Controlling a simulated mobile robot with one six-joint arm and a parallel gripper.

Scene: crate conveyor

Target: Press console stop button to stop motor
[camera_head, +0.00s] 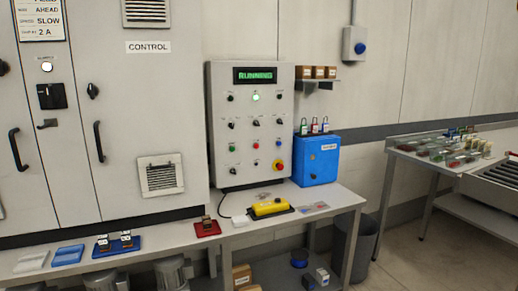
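The grey console (220,110) stands upright on the bench in the middle of the head view. Its display (255,75) reads RUNNING in green, and a green lamp (255,97) glows below it. Rows of small knobs and buttons cover its front, including a green button (232,147) and a red button (255,145). A large red mushroom button (278,166) on a yellow base sits at the lower right. The labels are too small to read, so I cannot tell which one is marked stop. My gripper is not in view.
The bench (320,199) in front of the console holds a yellow device (270,207) and a red tray (207,228). A blue box (317,172) with padlocks stands to the right. Tall control cabinets (140,100) stand left. Open floor (405,250) shows at lower right.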

